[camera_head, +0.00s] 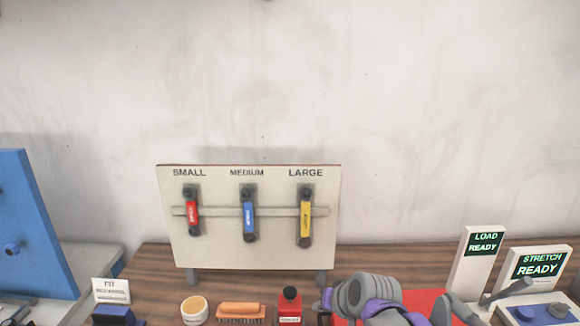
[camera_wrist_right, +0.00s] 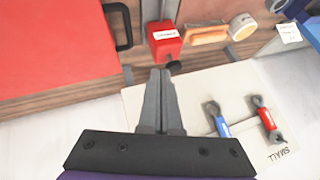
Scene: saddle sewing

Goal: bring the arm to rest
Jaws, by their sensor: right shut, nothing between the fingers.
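My right gripper (camera_wrist_right: 160,78) is shut and empty in the right wrist view. Its two dark fingers lie together and point towards the red bottle and the wooden bench. My purple and grey right arm (camera_head: 368,296) shows at the bottom of the head view, over the bench and in front of the red mat. Its fingertips cannot be made out there. My left gripper is not in view.
A board (camera_head: 220,250) marked SMALL, MEDIUM and LARGE holds red (camera_head: 192,215), blue (camera_head: 249,218) and yellow (camera_head: 305,218) tools. A red bottle (camera_head: 290,308), brush (camera_head: 240,309) and round tin (camera_head: 194,309) stand before it. LOAD (camera_head: 470,275) and STRETCH (camera_head: 535,262) signs stand right.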

